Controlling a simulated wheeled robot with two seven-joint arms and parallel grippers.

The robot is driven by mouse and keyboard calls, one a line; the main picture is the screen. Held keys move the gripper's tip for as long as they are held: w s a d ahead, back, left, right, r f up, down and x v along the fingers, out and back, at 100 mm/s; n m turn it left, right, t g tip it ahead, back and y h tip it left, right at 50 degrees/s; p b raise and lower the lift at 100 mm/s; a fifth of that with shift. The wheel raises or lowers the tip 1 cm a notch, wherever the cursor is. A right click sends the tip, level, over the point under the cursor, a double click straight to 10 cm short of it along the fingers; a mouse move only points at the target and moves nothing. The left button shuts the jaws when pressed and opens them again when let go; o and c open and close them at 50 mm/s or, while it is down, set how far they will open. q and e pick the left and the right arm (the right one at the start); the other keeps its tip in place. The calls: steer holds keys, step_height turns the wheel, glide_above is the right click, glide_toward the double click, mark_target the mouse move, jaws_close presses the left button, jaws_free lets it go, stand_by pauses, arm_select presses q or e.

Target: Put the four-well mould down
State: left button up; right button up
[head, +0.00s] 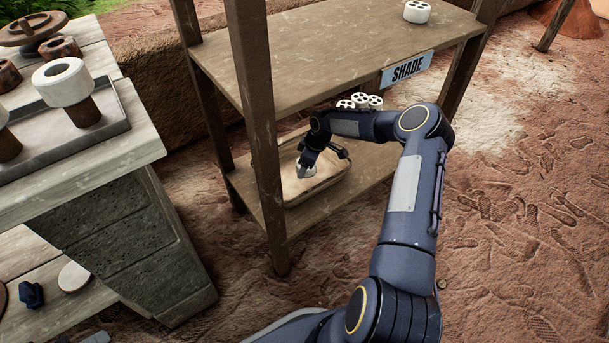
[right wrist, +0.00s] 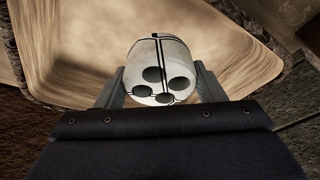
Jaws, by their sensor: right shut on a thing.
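The four-well mould (right wrist: 158,72) is a white cylinder with dark lines on it and four round holes in its end face. In the right wrist view it sits between the two fingers of my right gripper (right wrist: 160,90), which is shut on it. In the head view my right gripper (head: 320,167) reaches into the lower shelf, with the white mould (head: 304,171) partly hidden at its fingers. A pale, shallow tray (head: 325,184) lies beneath it on that shelf, also seen in the right wrist view (right wrist: 75,88). I cannot tell whether the mould touches the tray. My left gripper is not in view.
Several white pieces with holes (head: 360,101) stand behind my right arm, and another (head: 416,12) stands on the upper shelf (head: 320,50). A "SHADE" sign (head: 406,69) hangs on its edge. Wooden posts (head: 257,130) flank the shelves. A bench (head: 130,150) with a dark tray stands left.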

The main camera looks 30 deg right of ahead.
mark_target(306, 180)
steer(key=x, duration=0.1)
steer(key=b+x, duration=0.1)
steer(key=x, duration=0.3)
steer(key=shift+s+d+f+b, duration=0.1)
steer(key=shift+s+d+b, duration=0.2)
steer(key=shift+s+d, duration=0.15)
steer(key=o, duration=0.7)
steer(key=shift+f, duration=0.1)
steer(key=o, duration=0.5)
steer(key=shift+r, duration=0.3)
steer(key=p+v, duration=0.4)
steer(key=v, duration=0.7)
steer(key=shift+s+r, duration=0.2)
steer(key=shift+r, duration=0.15)
